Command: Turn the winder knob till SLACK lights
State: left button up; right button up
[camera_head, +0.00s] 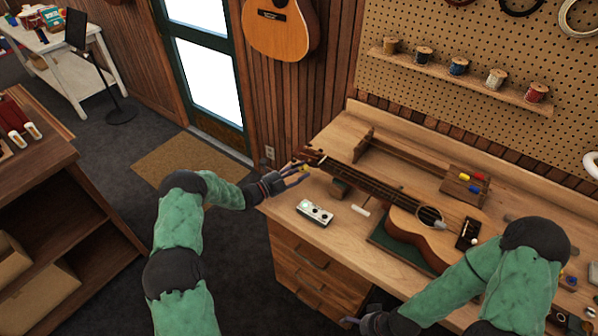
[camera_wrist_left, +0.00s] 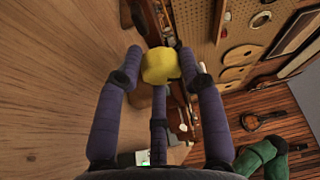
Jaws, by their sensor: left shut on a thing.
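The ukulele (camera_head: 412,212) lies on the workbench with its headstock (camera_head: 313,157) at the bench's left end. My left gripper (camera_head: 302,172) is beside the headstock. Its purple fingers are shut around the yellow winder knob (camera_wrist_left: 160,66), seen in the left wrist view; the rest of the winder is mostly hidden. A small white box (camera_head: 315,212) stands on the bench in front of the neck. A green light shows on it in the left wrist view, but its labels are too small to read. My right gripper (camera_head: 358,320) is low in front of the bench, and its fingers are barely visible.
The workbench (camera_head: 345,236) has clear wood around the white box. A green mat (camera_head: 385,238) lies under the ukulele body. A small rack (camera_head: 466,184) with red, yellow and blue pieces stands behind it. Thread spools line a shelf (camera_head: 475,82) above.

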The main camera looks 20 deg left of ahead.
pick_arm(q)
jog(key=shift+s+d+f+n+t, duration=0.15)
jog(key=shift+d+n+t, duration=0.1)
jog(key=shift+n, duration=0.55)
jog(key=shift+s+d+f+n+t, duration=0.15)
jog(key=shift+n+t, duration=0.1)
jog(key=shift+n, duration=0.55)
jog(key=shift+w+r+h+b, duration=0.1)
jog(key=shift+h+b, duration=0.2)
jog(key=o, duration=1.1)
jog(key=shift+r, duration=0.2)
jog(key=shift+a, duration=0.25)
jog(key=shift+a, duration=0.15)
jog(key=v, duration=1.1)
jog(key=shift+s, duration=0.4)
